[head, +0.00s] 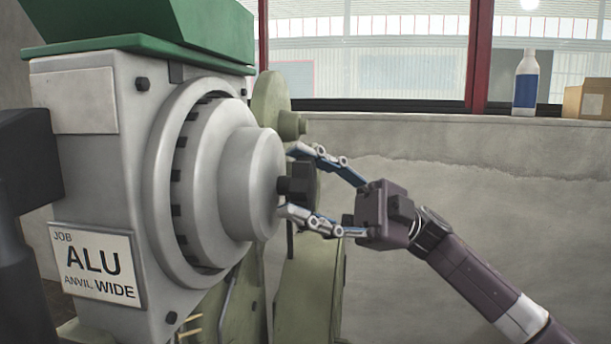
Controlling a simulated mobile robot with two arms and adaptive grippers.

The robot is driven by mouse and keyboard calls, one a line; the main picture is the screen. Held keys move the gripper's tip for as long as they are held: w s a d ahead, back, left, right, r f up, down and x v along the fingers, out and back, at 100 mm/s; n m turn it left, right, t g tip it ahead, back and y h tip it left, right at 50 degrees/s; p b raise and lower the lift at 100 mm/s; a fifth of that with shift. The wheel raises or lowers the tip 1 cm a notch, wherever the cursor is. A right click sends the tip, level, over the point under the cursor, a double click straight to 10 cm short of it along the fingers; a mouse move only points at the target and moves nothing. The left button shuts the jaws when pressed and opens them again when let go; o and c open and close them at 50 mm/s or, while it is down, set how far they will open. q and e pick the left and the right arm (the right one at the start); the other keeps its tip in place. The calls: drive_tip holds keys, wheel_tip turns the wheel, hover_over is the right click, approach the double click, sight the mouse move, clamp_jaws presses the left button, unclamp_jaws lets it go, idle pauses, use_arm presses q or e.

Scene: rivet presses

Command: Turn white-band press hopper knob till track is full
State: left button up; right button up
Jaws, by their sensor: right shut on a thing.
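A grey press with a green hopper (150,25) on top fills the left of the head view. A large stepped round grey housing (235,180) sticks out of its side. A small dark knob (298,184) sits at the housing's right end. My right gripper (290,181) comes in from the right and is shut on the knob, one finger above it and one below. The track and how full it is cannot be made out. No white band shows on the press. My left gripper is not in view.
A sign (97,264) on the press reads "JOB ALU ANVIL WIDE". Pale green machine parts (308,280) stand behind the knob. A white bottle (525,82) and a cardboard box (588,99) stand on the window ledge. The right side before the wall is open.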

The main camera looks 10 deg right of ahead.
drive_tip(key=n+g+h+p, duration=0.1)
drive_tip(key=n+h, duration=0.1)
drive_tip(key=n, duration=0.1)
drive_tip(key=shift+r, duration=0.15)
drive_tip(key=n+h+p, duration=0.2)
drive_tip(key=n+h, duration=0.1)
drive_tip(key=shift+s, duration=0.1)
drive_tip(key=shift+f+n+t+h+p, duration=0.2)
drive_tip(key=shift+n+h+p, duration=0.25)
drive_tip(key=shift+n, duration=0.15)
drive_tip(key=shift+f+n+t+h+p, duration=0.15)
drive_tip(key=shift+n+h+p, duration=0.15)
drive_tip(key=shift+n+h, duration=0.25)
drive_tip(key=shift+f+n+h, duration=0.1)
drive_tip(key=shift+n+h, duration=0.2)
drive_tip(key=shift+n, duration=0.15)
drive_tip(key=shift+f+t+p, duration=0.15)
drive_tip(key=shift+t+p, duration=0.15)
drive_tip(key=shift+t, duration=0.05)
drive_tip(key=o, duration=1.2)
drive_tip(key=v, duration=0.7)
drive_tip(key=shift+d, duration=0.15)
